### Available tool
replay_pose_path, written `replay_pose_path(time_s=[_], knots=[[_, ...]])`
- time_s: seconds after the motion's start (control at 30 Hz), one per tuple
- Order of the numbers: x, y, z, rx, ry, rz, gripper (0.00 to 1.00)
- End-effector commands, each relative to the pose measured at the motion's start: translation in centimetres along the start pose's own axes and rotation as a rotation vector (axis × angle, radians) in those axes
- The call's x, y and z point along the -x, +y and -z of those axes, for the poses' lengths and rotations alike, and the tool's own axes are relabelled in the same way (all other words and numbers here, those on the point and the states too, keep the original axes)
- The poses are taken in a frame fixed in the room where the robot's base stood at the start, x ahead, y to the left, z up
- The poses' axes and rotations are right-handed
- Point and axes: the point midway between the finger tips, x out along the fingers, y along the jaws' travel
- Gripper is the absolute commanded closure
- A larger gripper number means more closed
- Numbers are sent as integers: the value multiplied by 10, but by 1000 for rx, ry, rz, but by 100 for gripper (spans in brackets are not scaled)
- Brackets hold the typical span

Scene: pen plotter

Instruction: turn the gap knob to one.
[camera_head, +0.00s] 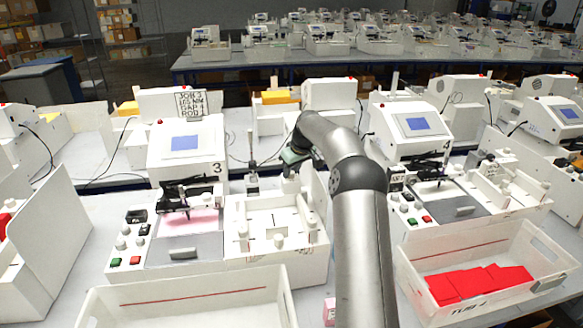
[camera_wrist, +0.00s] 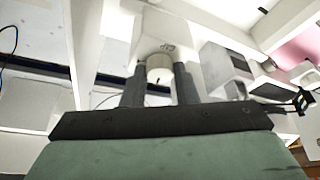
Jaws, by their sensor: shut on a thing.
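My gripper (camera_wrist: 159,88) is shut on a round white knob (camera_wrist: 159,67), with one dark finger on each side of it. The knob sits on a white block (camera_wrist: 168,36) with a small label too small to read. A short dark mark shows on the knob, but I cannot tell which number it points at. In the head view my gripper (camera_head: 289,170) is at the back of the white fixture tray (camera_head: 262,262), right of the plotter (camera_head: 187,150) with a blue screen.
A sign (camera_head: 189,106) on the plotter reads job 3, 165 mm, gap 1, rod. An open white bin (camera_head: 190,300) stands in front. A bin (camera_head: 480,265) with red pieces is at the right. Another plotter (camera_head: 415,128) stands right of my arm.

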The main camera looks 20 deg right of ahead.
Motion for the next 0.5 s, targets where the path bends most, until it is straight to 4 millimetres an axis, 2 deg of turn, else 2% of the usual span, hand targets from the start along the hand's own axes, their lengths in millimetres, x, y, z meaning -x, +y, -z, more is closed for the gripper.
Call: replay_pose_path(time_s=[0.5], knots=[[0, 3, 1, 387, 3, 160, 96]])
